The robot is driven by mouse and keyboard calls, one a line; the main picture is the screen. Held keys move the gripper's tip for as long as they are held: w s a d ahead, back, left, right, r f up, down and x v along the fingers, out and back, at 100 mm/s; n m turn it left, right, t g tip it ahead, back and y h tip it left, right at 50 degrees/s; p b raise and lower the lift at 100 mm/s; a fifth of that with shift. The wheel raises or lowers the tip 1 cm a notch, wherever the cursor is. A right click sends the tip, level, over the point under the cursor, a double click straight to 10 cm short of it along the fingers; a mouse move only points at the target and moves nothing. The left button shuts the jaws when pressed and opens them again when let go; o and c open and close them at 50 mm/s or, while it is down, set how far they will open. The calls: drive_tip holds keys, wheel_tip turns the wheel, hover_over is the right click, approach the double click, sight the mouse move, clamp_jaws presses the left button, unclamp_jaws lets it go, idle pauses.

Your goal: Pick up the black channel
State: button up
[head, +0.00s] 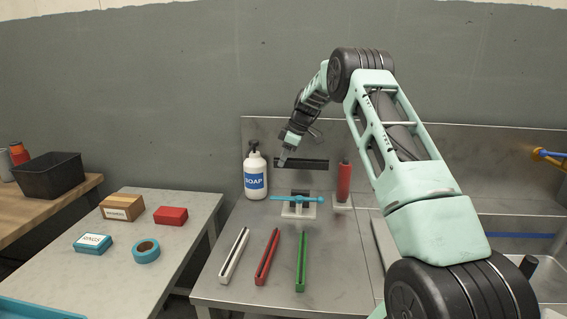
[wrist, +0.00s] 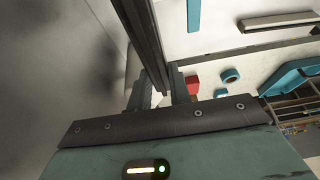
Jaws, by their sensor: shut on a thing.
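The black channel (head: 304,164) is a long, dark, straight bar. It is held up above the metal counter, roughly level in the head view. My gripper (head: 284,156) is shut on it near its left end. In the wrist view the black channel (wrist: 143,40) runs from the top edge down between the fingers of my gripper (wrist: 163,90). The part between the fingers is partly hidden.
On the metal counter (head: 225,292) lie white (head: 234,256), red (head: 267,257) and green channels (head: 301,261). Behind them stand a soap bottle (head: 255,173), a blue-handled fixture (head: 298,203) and a red cylinder (head: 344,183). A side table (head: 115,263) with boxes and tape is left.

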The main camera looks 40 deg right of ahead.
drive_tip(key=shift+r+p, duration=1.2)
drive_tip(key=shift+r, duration=1)
drive_tip(key=shift+f, duration=0.1)
